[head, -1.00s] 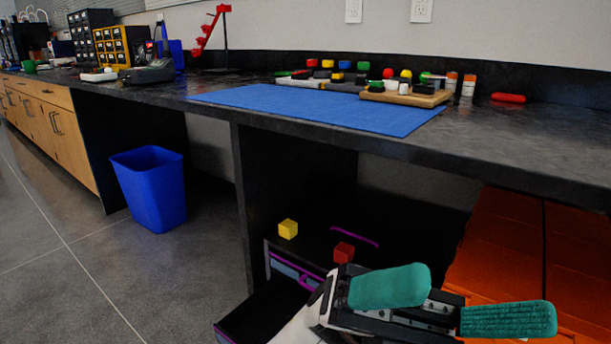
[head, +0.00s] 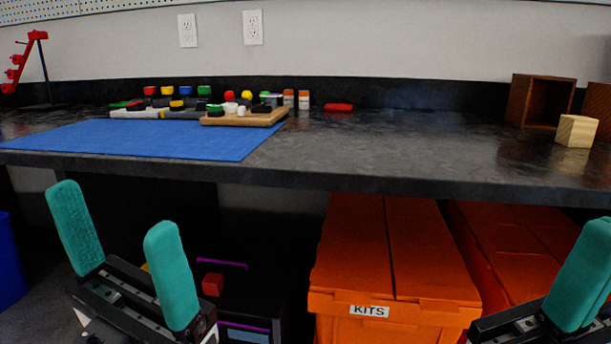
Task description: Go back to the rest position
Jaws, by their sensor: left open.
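My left gripper (head: 113,215) is at the lower left of the head view. Its two teal fingers point up and stand well apart, with nothing between them. It is in front of the counter, below the level of its top. My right gripper (head: 583,275) is at the lower right edge.
The black counter (head: 400,150) runs across, with a blue mat (head: 170,142), a wooden board (head: 245,117) and a wooden block (head: 576,131). Below are orange KITS bins (head: 350,250) and a drawer unit with a red cube (head: 212,284) on top. A blue bin (head: 8,265) is far left.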

